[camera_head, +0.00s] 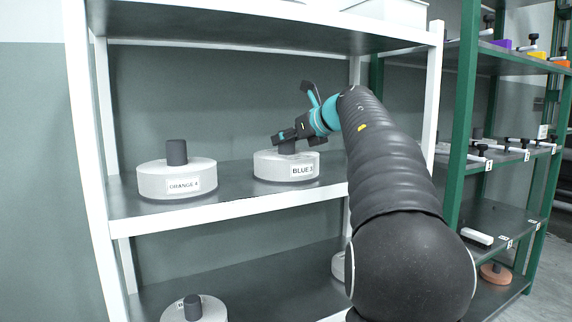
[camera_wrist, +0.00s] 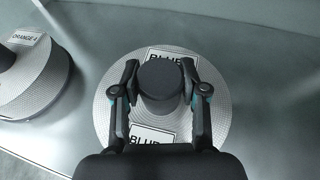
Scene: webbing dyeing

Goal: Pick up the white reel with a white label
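A white reel with a white label reading BLUE 3 (camera_head: 283,168) stands on the middle shelf, with a dark knob on top. It also shows in the wrist view (camera_wrist: 110,110), under my gripper. My gripper (camera_head: 290,137) is at the knob (camera_wrist: 161,82), with one finger (camera_wrist: 130,85) on each side of it. The fingers look very close to the knob; I cannot tell whether they press on it. A second white reel with a white label, ORANGE 4 (camera_head: 178,180), stands to the left on the same shelf and shows at the left in the wrist view (camera_wrist: 22,75).
The white-framed shelf (camera_head: 240,209) has an upper board (camera_head: 250,25) above my gripper and a post (camera_head: 432,95) at the right. More reels (camera_head: 195,308) stand on the lower shelf. A green rack (camera_head: 465,110) with several items is at the right.

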